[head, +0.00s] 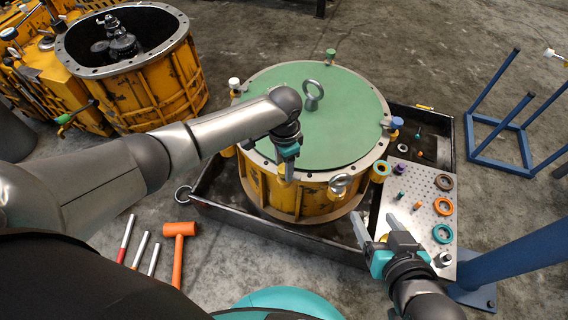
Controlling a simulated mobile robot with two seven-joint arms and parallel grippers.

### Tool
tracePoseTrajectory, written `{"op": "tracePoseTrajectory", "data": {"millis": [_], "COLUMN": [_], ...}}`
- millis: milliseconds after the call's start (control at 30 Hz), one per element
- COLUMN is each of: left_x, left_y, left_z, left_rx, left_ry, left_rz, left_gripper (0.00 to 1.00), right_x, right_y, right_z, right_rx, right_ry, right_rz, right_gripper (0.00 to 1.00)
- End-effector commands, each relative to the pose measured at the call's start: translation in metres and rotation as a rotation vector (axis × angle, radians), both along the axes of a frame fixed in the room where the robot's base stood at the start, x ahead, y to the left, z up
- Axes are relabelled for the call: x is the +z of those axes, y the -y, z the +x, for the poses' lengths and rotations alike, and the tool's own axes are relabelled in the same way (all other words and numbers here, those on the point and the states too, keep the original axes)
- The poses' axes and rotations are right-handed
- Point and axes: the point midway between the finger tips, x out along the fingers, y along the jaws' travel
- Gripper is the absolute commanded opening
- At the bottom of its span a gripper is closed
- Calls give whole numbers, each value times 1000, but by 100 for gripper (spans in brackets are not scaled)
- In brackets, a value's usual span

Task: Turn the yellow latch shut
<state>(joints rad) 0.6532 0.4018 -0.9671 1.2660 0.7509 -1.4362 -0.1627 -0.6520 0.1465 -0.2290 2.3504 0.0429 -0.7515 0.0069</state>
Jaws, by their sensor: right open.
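The round housing (303,200) is yellow and worn, with a green lid (345,125) and several small latches around its rim. A small yellow piece (246,144) shows at the left rim beside my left arm; I cannot tell for sure that it is the yellow latch. My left gripper (286,172) points down at the near rim, over another small yellow part. Its fingers look close together, and whether they grip anything is hidden. My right gripper (376,227) is open and empty, in front of the housing at the lower right.
A black tray (240,227) surrounds the housing. A perforated plate (425,205) with coloured rings lies at its right. An orange mallet (179,250) and several rods lie on the floor at left. Blue frames (505,115) stand at right; another open housing (150,95) stands behind left.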

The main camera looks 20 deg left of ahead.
Motion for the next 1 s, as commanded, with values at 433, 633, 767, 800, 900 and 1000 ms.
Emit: {"op": "tracePoseTrajectory", "data": {"millis": [433, 633, 767, 800, 900, 1000], "left_x": [0, 0, 0, 0, 1, 1], "left_y": [0, 0, 0, 0, 0, 0], "left_z": [0, 0, 0, 0, 0, 0], "left_rx": [0, 0, 4, 6, 17, 34], "left_ry": [0, 0, 0, -1, -1, -1], "left_rz": [0, 0, 0, -1, -1, -1], "left_gripper": [3, 0, 0, 0, 0, 0], "right_x": [0, 0, 0, -1, 0, 0], "right_y": [0, 0, 1, 1, 6, 11], "right_z": [0, 0, -1, -1, -3, -6], "right_rx": [-1, 0, 0, 0, -5, -11], "right_ry": [-1, -1, -6, -13, -42, -83], "right_rz": [-1, -2, -4, -6, -23, -46], "right_gripper": [72, 72, 72, 72, 72, 72]}}
